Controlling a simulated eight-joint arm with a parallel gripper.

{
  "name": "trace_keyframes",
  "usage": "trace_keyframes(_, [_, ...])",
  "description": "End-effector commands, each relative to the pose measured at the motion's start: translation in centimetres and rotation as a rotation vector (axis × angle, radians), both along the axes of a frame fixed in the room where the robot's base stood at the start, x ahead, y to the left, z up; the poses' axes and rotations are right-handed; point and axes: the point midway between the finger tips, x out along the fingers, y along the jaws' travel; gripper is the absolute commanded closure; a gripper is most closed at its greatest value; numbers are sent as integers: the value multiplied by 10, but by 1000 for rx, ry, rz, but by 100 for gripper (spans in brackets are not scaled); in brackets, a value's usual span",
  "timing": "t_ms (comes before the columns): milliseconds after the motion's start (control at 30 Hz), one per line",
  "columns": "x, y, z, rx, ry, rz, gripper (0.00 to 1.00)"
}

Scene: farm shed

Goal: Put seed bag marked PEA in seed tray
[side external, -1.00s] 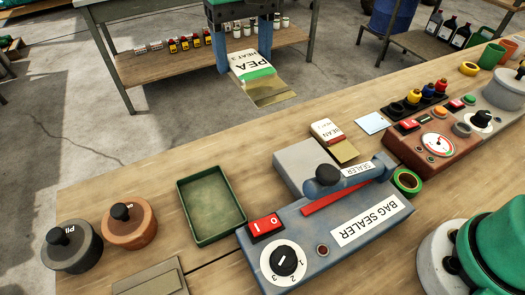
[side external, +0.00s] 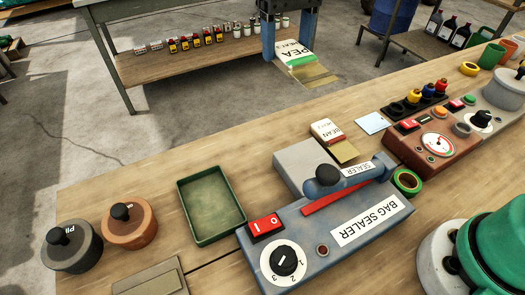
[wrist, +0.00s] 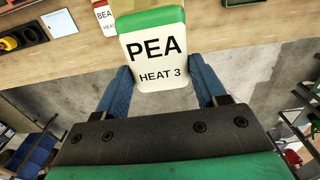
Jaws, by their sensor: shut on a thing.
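The seed bag marked PEA (side external: 294,54) hangs in the air over the far edge of the bench, its green band and tan end tilted down toward the lower right. My gripper (side external: 276,52) is shut on it, with a blue finger on each side. In the wrist view the bag (wrist: 158,62) reads PEA, HEAT 3, and sits between the fingertips (wrist: 162,82). The green seed tray (side external: 212,207) lies empty on the bench, left of the bag sealer, well apart from the bag.
The blue bag sealer (side external: 330,232) stands right of the tray. A BEAN bag (side external: 328,130) lies behind it. Two knobbed weights (side external: 128,222) stand left of the tray, and a flat tan piece (side external: 150,280) lies in front. The bench behind the tray is clear.

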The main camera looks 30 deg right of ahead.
Motion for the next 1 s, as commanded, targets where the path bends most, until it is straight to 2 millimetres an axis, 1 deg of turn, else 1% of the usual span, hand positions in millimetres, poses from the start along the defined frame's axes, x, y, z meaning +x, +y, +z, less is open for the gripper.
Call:
trace_keyframes(33, [-1,23,2,0,0,11,96])
trace_keyframes(100, [-5,47,5,0,0,8,96])
trace_keyframes(200, [-10,71,7,0,0,5,96])
trace_keyframes(300, [-13,83,8,0,0,1,96])
trace_keyframes(400, [-14,86,9,0,0,-3,96])
trace_keyframes(600, [-13,85,8,0,0,-3,96])
trace_keyframes(700, [-13,85,3,0,0,-3,96])
trace_keyframes(767, [-13,85,-6,0,0,-3,96])
trace_keyframes(867, [-13,85,-28,0,0,-2,96])
trace_keyframes(1000, [-13,85,-64,0,0,-2,96])
